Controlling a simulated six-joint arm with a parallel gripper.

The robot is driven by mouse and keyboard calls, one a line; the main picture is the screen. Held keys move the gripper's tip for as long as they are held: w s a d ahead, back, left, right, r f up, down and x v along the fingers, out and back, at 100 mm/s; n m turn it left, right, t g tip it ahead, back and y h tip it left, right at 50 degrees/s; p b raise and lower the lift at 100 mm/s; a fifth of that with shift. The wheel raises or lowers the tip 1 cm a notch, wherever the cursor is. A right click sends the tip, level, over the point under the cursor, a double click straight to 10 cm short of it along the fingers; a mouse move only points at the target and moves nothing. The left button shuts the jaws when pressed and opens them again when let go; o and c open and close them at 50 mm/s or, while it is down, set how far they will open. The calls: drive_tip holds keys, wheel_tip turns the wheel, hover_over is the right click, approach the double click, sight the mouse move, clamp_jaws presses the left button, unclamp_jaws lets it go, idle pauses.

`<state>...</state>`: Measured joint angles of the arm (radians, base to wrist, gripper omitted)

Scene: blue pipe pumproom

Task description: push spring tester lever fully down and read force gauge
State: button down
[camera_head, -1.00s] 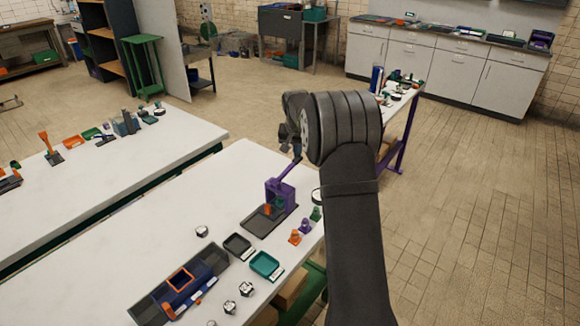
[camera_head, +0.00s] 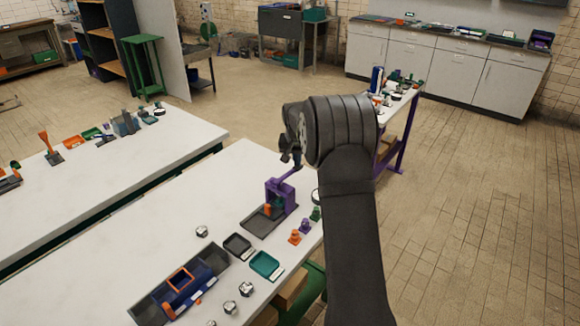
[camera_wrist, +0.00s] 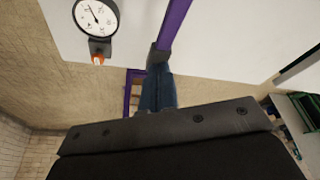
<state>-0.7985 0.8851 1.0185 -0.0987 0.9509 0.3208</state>
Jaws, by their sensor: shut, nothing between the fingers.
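The purple spring tester (camera_head: 281,194) stands on a dark base plate at the right side of the near white table. Its purple lever (camera_head: 287,175) slants up to the right. My gripper (camera_head: 289,157) is at the lever's upper end, partly hidden by my wrist. In the wrist view the purple lever (camera_wrist: 174,22) runs down to a dark tip, which meets or overlaps the shut, empty fingers (camera_wrist: 157,88); exact contact is unclear. A round white gauge (camera_wrist: 95,17) with a dark needle shows at upper left; its numbers are too small to read.
Small orange, purple and green pieces (camera_head: 304,227) stand right of the tester. A dark tray (camera_head: 237,245), a teal tray (camera_head: 265,264) and a blue-grey bin (camera_head: 180,287) lie in front. The table's left middle is clear.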

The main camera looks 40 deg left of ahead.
drive_tip(key=shift+f, duration=1.25)
wheel_tip(320, 180, up, 12)
idle(1.1)
drive_tip(key=shift+f, duration=2.95)
